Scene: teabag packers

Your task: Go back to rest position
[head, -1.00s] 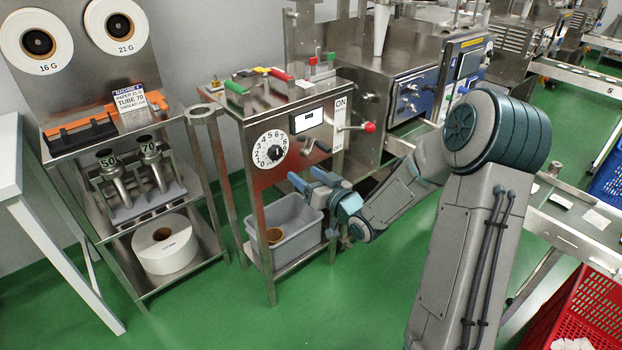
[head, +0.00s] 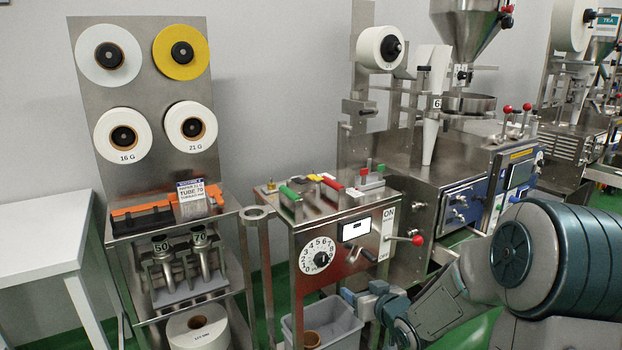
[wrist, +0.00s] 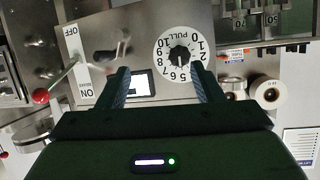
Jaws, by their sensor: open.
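My gripper (wrist: 160,88) is open and empty in the wrist view, its two fingers apart. Beyond the fingers is the steel control panel with a numbered dial (wrist: 180,56), a small display and a lever with a red knob (wrist: 40,96); the wrist view shows them upside down. In the head view my gripper (head: 358,296) is low, in front of the control cabinet (head: 340,275) and above the grey bin (head: 335,325). The dial (head: 317,256) and red-knobbed lever (head: 417,240) are above it. My arm reaches in from the lower right.
A steel rack (head: 140,75) with paper rolls and labelled tubes stands to the left, beside a white table (head: 45,240). A large packing machine (head: 430,200) stands behind and to the right of the cabinet. Green floor shows between them.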

